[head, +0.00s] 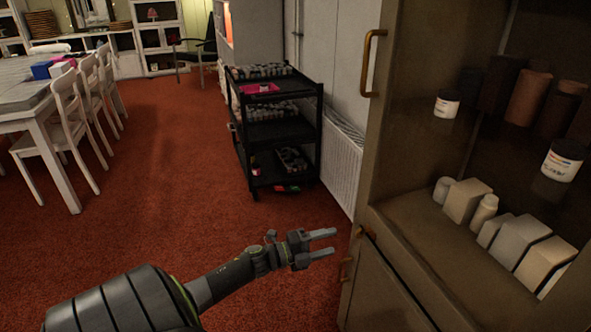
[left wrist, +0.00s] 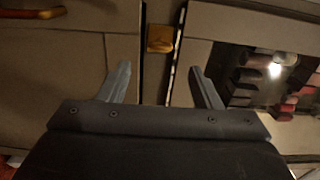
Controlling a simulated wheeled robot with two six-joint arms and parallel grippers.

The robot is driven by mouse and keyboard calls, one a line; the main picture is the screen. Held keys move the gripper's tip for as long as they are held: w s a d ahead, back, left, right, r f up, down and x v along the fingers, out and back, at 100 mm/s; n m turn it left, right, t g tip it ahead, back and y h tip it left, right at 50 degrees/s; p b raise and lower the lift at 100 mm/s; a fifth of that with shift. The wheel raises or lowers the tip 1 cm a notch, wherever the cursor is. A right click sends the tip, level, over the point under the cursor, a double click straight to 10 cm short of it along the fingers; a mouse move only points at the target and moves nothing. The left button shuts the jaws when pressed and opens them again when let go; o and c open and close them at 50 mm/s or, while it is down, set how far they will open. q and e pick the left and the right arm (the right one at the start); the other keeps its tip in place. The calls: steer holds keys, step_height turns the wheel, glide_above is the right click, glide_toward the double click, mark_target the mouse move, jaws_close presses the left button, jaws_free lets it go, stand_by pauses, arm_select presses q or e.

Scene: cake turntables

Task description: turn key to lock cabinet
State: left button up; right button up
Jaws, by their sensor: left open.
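The brown cabinet (head: 400,240) fills the right of the head view and also shows in the left wrist view (left wrist: 75,70). A small brass-coloured piece, apparently the key or its lock (head: 367,232), sits on the cabinet front below the glazed part. It shows in the left wrist view (left wrist: 160,38) as a gold block beyond the fingertips. My left gripper (head: 334,243) is open and empty, just left of this piece and apart from it. In the left wrist view the gap between its fingers (left wrist: 158,70) lines up roughly with the gold piece. My right gripper is not visible.
Brass handles stick out from the cabinet above (head: 370,64) and below (head: 346,270) the lock. White and dark containers stand inside it. A black trolley (head: 275,130) and a white radiator (head: 340,165) stand behind. Red carpet (head: 190,190) is open to the left.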

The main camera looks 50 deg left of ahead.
arm_select(q)
steer(key=v, duration=0.9)
steer(key=shift+s, duration=0.2)
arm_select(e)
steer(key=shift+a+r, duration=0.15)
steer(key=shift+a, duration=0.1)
arm_select(q)
steer(key=shift+a, duration=0.1)
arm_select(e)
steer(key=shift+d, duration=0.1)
